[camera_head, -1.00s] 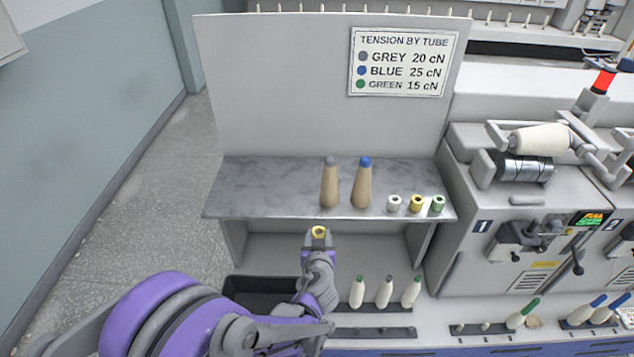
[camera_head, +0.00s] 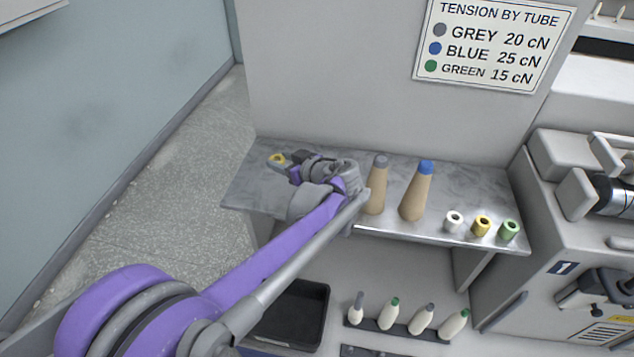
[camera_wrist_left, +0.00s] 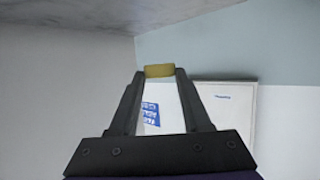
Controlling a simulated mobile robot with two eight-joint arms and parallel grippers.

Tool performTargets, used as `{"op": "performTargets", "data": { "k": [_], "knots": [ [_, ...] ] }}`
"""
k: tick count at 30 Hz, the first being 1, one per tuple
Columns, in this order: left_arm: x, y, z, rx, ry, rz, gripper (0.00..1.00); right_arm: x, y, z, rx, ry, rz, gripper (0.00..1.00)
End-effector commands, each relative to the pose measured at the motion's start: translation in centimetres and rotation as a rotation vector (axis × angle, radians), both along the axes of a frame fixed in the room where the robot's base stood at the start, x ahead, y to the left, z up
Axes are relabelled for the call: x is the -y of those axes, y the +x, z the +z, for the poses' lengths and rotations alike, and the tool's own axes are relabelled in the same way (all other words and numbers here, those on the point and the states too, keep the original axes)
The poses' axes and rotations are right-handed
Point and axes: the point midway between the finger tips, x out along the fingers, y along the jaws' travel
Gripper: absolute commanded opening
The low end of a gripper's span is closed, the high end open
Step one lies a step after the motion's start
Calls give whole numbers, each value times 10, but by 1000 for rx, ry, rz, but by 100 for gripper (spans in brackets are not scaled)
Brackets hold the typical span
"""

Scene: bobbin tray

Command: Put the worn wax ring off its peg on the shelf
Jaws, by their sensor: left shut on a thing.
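A yellow wax ring (camera_head: 278,159) is in my left gripper (camera_head: 284,160), over the left part of the grey shelf (camera_head: 245,190). In the left wrist view the ring (camera_wrist_left: 160,71) shows edge-on as a dull yellow band between the two fingertips (camera_wrist_left: 160,74). I cannot tell whether it touches the shelf top. On the shelf's right stand a white ring (camera_head: 453,222), another yellow ring (camera_head: 481,226) and a green ring (camera_head: 508,231). The pegs under these rings are hidden. My right gripper is not in view.
Two tan cones stand mid-shelf, one grey-tipped (camera_head: 377,185) and one blue-tipped (camera_head: 416,192), close to my left forearm. A dark bin (camera_head: 297,313) and a row of small bobbins (camera_head: 388,315) sit below. The shelf's left end is otherwise bare.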

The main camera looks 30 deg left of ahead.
Motion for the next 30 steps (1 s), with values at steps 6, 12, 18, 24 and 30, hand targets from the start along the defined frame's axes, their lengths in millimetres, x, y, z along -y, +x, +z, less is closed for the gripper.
{"op": "performTargets", "data": {
  "k": [6, 12, 18, 24, 30],
  "knots": [
    [0, 1, -43, -1, 0, -3, 0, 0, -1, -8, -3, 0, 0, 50],
    [0, 0, -60, -1, 0, -4, 0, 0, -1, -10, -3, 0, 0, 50],
    [1, 1, -86, -1, -1, -4, 0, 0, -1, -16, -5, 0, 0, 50],
    [1, 0, -94, -1, 0, -4, 0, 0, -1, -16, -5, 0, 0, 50],
    [1, 0, -96, -1, 0, -4, 0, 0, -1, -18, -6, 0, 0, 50]
  ]
}}
